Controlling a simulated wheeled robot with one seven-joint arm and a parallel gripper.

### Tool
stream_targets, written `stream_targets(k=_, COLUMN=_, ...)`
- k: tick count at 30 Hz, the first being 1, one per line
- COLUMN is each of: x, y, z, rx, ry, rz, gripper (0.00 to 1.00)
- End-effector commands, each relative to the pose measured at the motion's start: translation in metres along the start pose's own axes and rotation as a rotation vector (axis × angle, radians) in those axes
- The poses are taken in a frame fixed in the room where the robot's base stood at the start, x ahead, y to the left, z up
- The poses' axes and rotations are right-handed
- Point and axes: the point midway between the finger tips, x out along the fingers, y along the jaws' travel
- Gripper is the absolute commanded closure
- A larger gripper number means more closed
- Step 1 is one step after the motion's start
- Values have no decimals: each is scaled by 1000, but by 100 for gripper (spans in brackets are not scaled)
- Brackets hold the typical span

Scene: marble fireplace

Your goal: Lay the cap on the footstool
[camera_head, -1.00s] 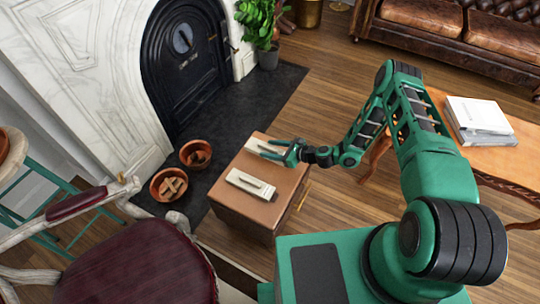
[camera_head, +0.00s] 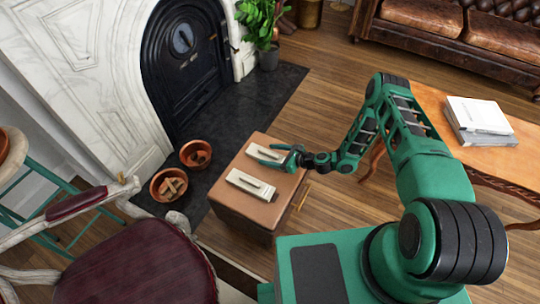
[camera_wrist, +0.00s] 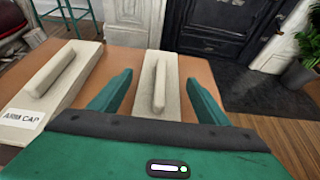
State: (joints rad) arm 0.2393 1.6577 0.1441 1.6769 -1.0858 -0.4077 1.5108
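Two pale beige caps, each with a raised bar along its top, lie side by side on a low brown box-shaped piece (camera_head: 283,207). The far cap (camera_head: 259,152) is partly hidden by my gripper (camera_head: 276,157). The near cap (camera_head: 250,185) lies clear of it. In the wrist view, my open gripper (camera_wrist: 160,78) has one finger on each side of the far cap (camera_wrist: 158,110), with gaps showing. The near cap (camera_wrist: 60,80) is at the left there, with a label that seems to read "ARM CAP". I cannot tell for sure whether the brown piece is the footstool.
Two terracotta bowls (camera_head: 169,185) stand on the dark hearth (camera_head: 235,115). A chair with a dark red seat (camera_head: 140,265) is at the lower left. A wooden table (camera_head: 510,160) with white books (camera_head: 480,120) is at the right. Wooden floor (camera_head: 325,100) lies open behind the brown piece.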

Motion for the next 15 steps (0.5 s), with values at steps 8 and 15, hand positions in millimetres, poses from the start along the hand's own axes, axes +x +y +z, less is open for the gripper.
stream_targets(k=8, x=-8, y=-1, z=2, rx=1, ry=1, rz=-2, gripper=30)
stream_targets(k=15, x=-51, y=-2, z=2, rx=4, ry=1, rz=-3, gripper=30)
